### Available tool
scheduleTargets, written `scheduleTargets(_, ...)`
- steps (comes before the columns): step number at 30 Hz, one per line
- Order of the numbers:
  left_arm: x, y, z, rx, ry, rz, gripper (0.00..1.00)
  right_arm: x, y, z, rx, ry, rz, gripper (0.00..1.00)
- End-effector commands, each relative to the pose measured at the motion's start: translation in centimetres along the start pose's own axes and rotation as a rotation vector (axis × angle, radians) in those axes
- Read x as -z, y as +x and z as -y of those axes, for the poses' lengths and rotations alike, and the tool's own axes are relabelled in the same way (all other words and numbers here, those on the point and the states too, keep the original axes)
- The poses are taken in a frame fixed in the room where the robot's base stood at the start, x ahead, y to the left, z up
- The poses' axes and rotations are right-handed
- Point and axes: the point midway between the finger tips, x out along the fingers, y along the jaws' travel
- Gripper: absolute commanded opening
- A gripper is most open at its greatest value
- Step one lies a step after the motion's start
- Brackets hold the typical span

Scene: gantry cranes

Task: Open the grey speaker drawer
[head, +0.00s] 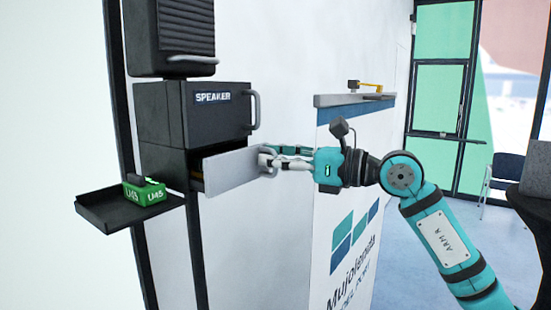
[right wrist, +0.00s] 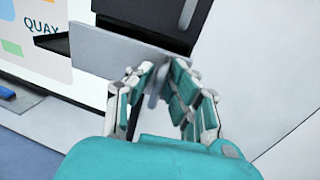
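The grey speaker drawer (head: 235,169) sits below the black box labelled SPEAKER (head: 220,118). It stands partly out, with a dark gap and a bit of yellow inside at its left side. It also shows in the right wrist view (right wrist: 110,55). My right gripper (head: 272,158) is at the drawer front, with its fingers around the drawer handle (head: 266,162). In the right wrist view the handle (right wrist: 154,92) lies between the two fingers (right wrist: 163,72), which are closed in on it. The fingers partly hide the handle. My left gripper is not in view.
A black tray (head: 100,212) with a green block marked U45 (head: 150,196) juts out left of the drawer. The upper box has its own handle (head: 254,110). A white panel with a ledge (head: 335,100) stands to the right, near my right arm.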

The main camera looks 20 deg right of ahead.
Motion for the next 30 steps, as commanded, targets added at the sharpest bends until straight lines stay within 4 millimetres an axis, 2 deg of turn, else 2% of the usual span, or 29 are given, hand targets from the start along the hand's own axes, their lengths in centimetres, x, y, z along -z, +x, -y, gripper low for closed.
scheduleTargets(1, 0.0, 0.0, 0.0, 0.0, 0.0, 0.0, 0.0, 0.0, 0.0, 0.0, -0.001, 0.0, 0.0, 0.09)
scheduleTargets(3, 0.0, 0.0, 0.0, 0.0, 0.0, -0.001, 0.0, 0.0, 0.0, -0.1, -0.002, 0.0, 0.0, 0.0)
scheduleTargets(17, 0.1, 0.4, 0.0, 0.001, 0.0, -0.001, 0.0, 0.2, -0.3, -0.2, -0.004, -0.001, -0.001, 0.0)
scheduleTargets(20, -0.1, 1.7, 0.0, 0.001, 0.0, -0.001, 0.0, 0.6, -1.9, -0.4, -0.002, -0.004, -0.001, 0.0)
scheduleTargets(24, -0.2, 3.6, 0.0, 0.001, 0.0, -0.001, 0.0, 0.7, -5.1, -1.1, -0.002, -0.005, -0.002, 0.0)
scheduleTargets(27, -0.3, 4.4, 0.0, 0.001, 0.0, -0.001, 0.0, 0.6, -6.8, -1.5, -0.003, -0.002, -0.003, 0.0)
scheduleTargets(30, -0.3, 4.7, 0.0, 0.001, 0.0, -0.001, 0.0, 0.3, -7.6, -1.8, -0.006, -0.003, -0.003, 0.0)
